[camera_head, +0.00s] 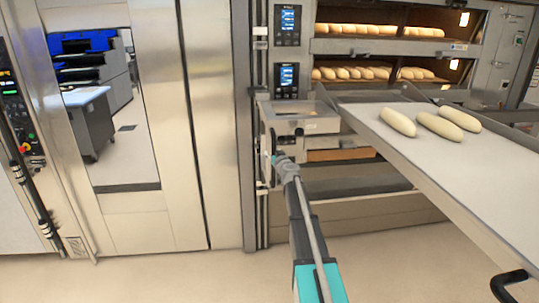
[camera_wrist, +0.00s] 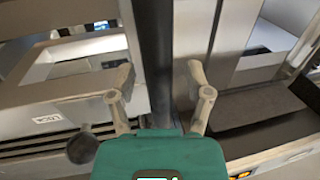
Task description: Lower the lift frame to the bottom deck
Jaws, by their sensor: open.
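The loader with a white belt (camera_head: 470,175) and metal side rails slopes across the right of the head view, at about the height of the oven's lower part. Three pale loaves (camera_head: 438,125) lie on it. I cannot tell which metal parts belong to the lift frame. My gripper (camera_head: 274,157) is in front of the oven's left side, below a metal box (camera_head: 300,122). In the wrist view my gripper (camera_wrist: 160,72) is open, its two fingers apart, with a dark vertical post (camera_wrist: 156,50) showing between them. I cannot tell how far the post is from the fingers.
Two lit oven decks (camera_head: 380,50) with several loaves stand behind, with control panels (camera_head: 287,78) at their left. A tall steel door with a window (camera_head: 110,110) fills the left. A round dark knob (camera_wrist: 83,148) is left of my gripper. Floor (camera_head: 180,278) is clear in front.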

